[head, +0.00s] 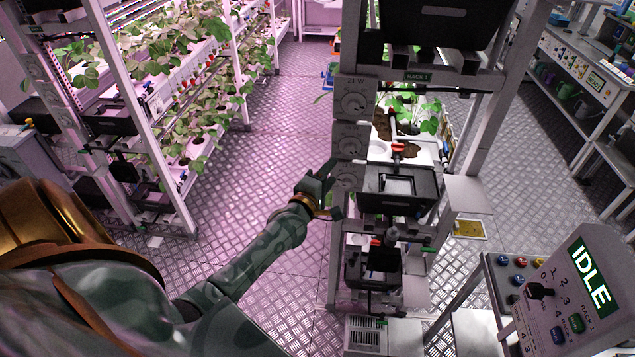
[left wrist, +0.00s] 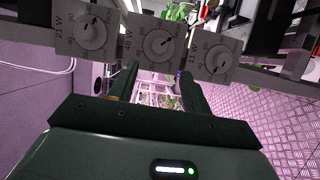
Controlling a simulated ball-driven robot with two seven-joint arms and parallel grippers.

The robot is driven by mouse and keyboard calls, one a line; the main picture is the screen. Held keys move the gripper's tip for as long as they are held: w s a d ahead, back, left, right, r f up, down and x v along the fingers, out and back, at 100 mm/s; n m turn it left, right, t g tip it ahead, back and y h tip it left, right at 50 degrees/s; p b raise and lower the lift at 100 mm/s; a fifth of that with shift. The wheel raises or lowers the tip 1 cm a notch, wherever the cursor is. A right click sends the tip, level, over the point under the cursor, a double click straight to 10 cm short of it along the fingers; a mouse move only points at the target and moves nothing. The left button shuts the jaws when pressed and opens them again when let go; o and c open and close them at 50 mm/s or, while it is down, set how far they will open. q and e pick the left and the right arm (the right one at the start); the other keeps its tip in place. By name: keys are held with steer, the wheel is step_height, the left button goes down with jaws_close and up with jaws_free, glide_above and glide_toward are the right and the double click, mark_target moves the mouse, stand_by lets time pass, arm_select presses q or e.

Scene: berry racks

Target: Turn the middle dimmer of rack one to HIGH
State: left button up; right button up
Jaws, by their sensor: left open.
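Rack one (head: 435,76) bears a RACK 1 label and carries three grey dimmers stacked on its left post. The upper dimmer (head: 353,97) reads 21 W. The middle dimmer (head: 350,138) is below it, and the lower dimmer (head: 345,176) is partly hidden by my gripper. In the left wrist view the middle dimmer (left wrist: 152,40) reads 48 W, between the 21 W dimmer (left wrist: 91,33) and the 11 W dimmer (left wrist: 212,53). My left gripper (head: 333,187) is open and empty beside the lower dimmer. Its fingers (left wrist: 159,74) point towards the dimmers, apparently apart from the middle knob.
A plant rack (head: 150,110) stands at the left. Black boxes (head: 398,190) and a pale shelf (head: 465,195) sit right of the dimmers. A control panel (head: 570,290) showing IDLE stands at the lower right. The metal floor (head: 270,130) between the racks is clear.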

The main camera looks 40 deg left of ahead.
arm_select(q)
steer(key=s+d, duration=0.1)
steer(key=s, duration=0.5)
steer(key=shift+s, duration=0.3)
steer(key=s+d+f+m+g+h+b, duration=0.1)
steer(key=s+d+f+m+g+b, duration=0.25)
steer(key=f, duration=0.75)
steer(key=s+f+m+g+b, duration=0.15)
steer(key=s+f+m, duration=0.35)
steer(key=f, duration=0.6)
steer(key=s+d+f+m+g+h+b, duration=0.1)
steer(key=s+d+f+m+g+b, duration=0.15)
steer(key=f+m, duration=0.6)
steer(key=s+d+f+m+g+b, duration=0.2)
steer(key=s+f+b, duration=0.6)
steer(key=s+f, duration=0.8)
steer(key=s+d+f+m+g+b, duration=0.3)
steer(key=s+f+g+b, duration=0.4)
steer(key=s+f, duration=1)
steer(key=shift+d+f+m+h+b, duration=0.25)
steer(key=shift+f+m+h+b, duration=0.15)
steer(key=shift+f+m+b, duration=0.25)
